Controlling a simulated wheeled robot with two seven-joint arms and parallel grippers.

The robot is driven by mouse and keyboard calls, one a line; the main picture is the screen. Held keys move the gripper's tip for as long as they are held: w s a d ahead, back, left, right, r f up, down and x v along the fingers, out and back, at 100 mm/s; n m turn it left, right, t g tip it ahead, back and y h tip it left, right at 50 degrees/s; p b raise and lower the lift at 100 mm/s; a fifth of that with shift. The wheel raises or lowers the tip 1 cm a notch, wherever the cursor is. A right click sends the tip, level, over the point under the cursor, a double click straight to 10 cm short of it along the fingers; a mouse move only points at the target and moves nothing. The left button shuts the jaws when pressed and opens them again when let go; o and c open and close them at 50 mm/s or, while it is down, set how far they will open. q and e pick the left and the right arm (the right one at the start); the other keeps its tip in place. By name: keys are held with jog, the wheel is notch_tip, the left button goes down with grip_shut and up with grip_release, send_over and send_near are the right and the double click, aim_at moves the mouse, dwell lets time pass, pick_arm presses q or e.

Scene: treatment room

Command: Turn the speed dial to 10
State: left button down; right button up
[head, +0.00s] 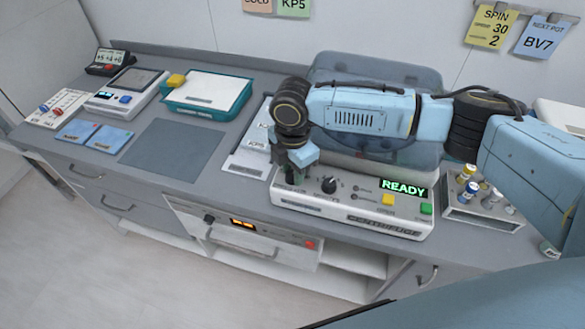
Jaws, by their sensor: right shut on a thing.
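A centrifuge (352,210) with a pale front panel and a blue-grey lid stands at the right of the counter. Its display (403,188) reads READY in green. My right gripper (291,178) points down at the left end of this panel, shut on what appears to be the speed dial. The gripper hides that dial and its pointer, so its setting cannot be read. A second black dial (328,185) shows uncovered just to the right. The panel's small labels are too small to read. My left gripper is out of view.
My right arm crosses in front of the lid. A yellow button (388,200) and a green button (426,209) sit on the panel's right. A vial rack (482,206) stands right of it. A grey mat (172,150) lies empty. A yellow wall card (491,27) reads SPIN 30 2.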

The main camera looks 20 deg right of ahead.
jog(key=shift+r+n+p, duration=0.1)
jog(key=shift+n+p, duration=1.35)
jog(key=shift+n, duration=0.35)
jog(key=n+p, duration=0.1)
jog(key=n, duration=0.3)
jog(key=shift+p, duration=0.4)
jog(key=n, duration=0.4)
jog(key=shift+p, duration=0.3)
jog(key=n, duration=0.4)
jog(key=shift+n, duration=0.3)
jog(key=o, duration=1)
jog(key=shift+c, duration=0.2)
